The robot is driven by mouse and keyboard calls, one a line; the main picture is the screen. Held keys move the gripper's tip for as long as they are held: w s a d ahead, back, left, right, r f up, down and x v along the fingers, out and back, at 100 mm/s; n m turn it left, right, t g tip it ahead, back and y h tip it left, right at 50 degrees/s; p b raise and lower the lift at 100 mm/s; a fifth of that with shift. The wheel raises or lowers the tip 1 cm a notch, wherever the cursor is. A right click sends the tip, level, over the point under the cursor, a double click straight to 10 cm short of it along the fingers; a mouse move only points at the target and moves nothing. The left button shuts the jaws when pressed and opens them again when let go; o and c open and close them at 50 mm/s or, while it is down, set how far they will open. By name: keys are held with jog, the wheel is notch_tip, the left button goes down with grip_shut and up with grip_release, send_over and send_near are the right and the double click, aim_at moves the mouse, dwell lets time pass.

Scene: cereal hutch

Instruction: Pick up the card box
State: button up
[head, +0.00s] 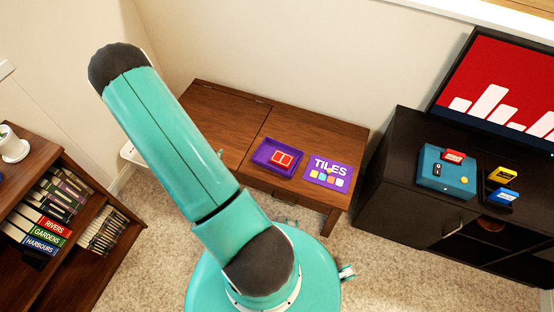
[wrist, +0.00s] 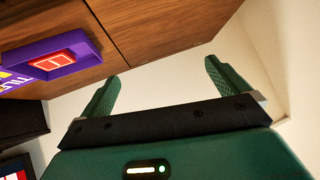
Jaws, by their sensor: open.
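A purple open box (head: 262,158) holding a red and white card-like piece (head: 283,158) sits on the wooden table, right of its middle. I take this as the card box. It also shows in the wrist view (wrist: 92,44) at upper left, with the red piece (wrist: 52,62) inside. A flat purple piece marked TILES (head: 328,172) lies just right of it. My gripper (wrist: 162,68) is open, with nothing between its green fingers. The purple box lies to the left of the fingers in the wrist view, apart from them. The head view does not show my gripper.
The wooden table (head: 208,112) has bare room on its left half. A dark cabinet (head: 400,195) stands on the right, with a teal box (head: 446,172) and small coloured boxes (head: 502,175). A bookshelf (head: 30,180) stands at left. Walls lie behind the table.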

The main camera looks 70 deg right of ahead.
jog(key=s+d+f+m+g+h, duration=0.2)
jog(key=s+d+f+g, duration=0.1)
jog(key=s+f, duration=0.8)
jog(key=g+h, duration=0.2)
send_near(281, 160)
jog(key=x, duration=0.4)
jog(key=shift+w+d+r, duration=0.15)
jog(key=shift+d, duration=0.1)
jog(key=shift+x, duration=2.6)
jog(key=shift+a+f, duration=0.2)
jog(key=shift+f, duration=0.05)
jog(key=c, duration=1.2)
jog(key=shift+o, duration=0.2)
